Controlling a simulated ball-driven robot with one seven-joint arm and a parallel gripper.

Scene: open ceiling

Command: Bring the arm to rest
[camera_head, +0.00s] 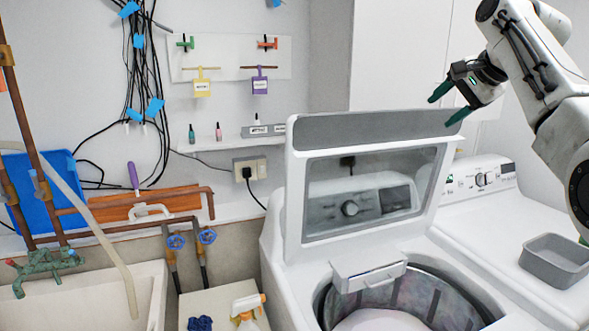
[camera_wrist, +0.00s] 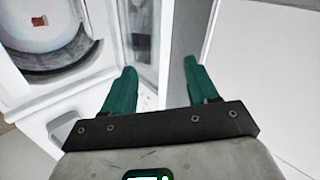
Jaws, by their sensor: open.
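My gripper (camera_head: 441,108) is at the upper right in the head view, raised above the washers and beside the top right corner of the open lid (camera_head: 350,128). Its two green fingers are spread apart with nothing between them. They also show apart and empty in the wrist view (camera_wrist: 160,68). My white arm comes in from the right edge and is bent, with the fingers pointing left.
The open top-loading washer (camera_head: 290,262) stands below, with its drum (camera_wrist: 40,28) at the upper left of the wrist view. A second white machine (camera_head: 470,212) stands to the right with a grey bin (camera_head: 556,262) on top. A pegboard (camera_head: 225,58) hangs behind.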

